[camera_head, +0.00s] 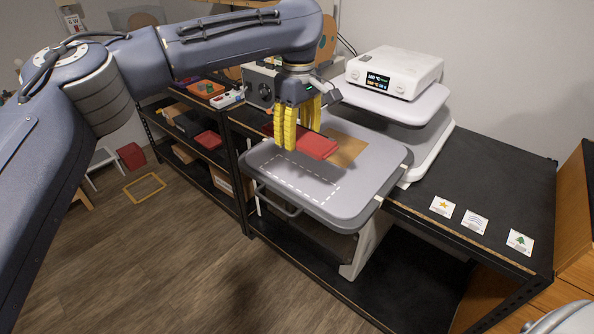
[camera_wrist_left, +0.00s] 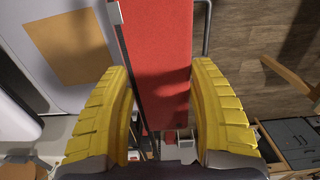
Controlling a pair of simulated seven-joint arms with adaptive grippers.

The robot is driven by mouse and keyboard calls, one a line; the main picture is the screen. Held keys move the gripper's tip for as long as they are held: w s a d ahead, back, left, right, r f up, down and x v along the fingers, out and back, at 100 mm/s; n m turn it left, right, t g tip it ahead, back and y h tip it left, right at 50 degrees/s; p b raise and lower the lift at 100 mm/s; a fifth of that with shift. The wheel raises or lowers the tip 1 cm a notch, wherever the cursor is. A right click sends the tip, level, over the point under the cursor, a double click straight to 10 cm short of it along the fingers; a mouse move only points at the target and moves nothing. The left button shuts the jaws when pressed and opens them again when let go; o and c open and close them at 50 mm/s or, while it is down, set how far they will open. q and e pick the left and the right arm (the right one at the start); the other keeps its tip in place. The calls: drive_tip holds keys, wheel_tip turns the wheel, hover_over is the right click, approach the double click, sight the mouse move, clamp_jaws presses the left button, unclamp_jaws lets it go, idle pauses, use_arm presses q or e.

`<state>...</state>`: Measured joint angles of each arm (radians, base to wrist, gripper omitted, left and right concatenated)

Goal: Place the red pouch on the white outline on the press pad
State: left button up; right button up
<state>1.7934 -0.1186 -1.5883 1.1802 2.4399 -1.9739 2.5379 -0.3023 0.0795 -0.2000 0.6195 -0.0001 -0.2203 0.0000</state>
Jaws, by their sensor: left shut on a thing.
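My left gripper (camera_head: 299,138), with ribbed yellow fingers, points down over the far left part of the grey press pad (camera_head: 392,158). It is shut on the flat red pouch (camera_head: 321,146), which extends to the right of the fingers. The pouch also shows between both fingers in the left wrist view (camera_wrist_left: 162,45). The pouch appears to be held above the pad; the exact gap is hard to tell. The white dashed outline (camera_head: 317,203) is on the near left part of the pad, clear of the pouch. My right gripper is not in view.
A tan square (camera_head: 347,149) lies on the pad beside the pouch. The heat press's upper plate (camera_head: 408,108) and white control box (camera_head: 395,72) stand behind. Several picture cards (camera_head: 474,222) lie on the black bench at right. Shelves (camera_head: 215,155) hold trays at left.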

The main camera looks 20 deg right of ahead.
sight(298, 177)
use_arm(q)
drive_tip(key=shift+f, duration=5.55)
drive_tip(key=shift+f, duration=0.15)
drive_tip(key=o, duration=1.1)
wheel_tip(298, 177, up, 12)
drive_tip(key=shift+r, duration=0.2)
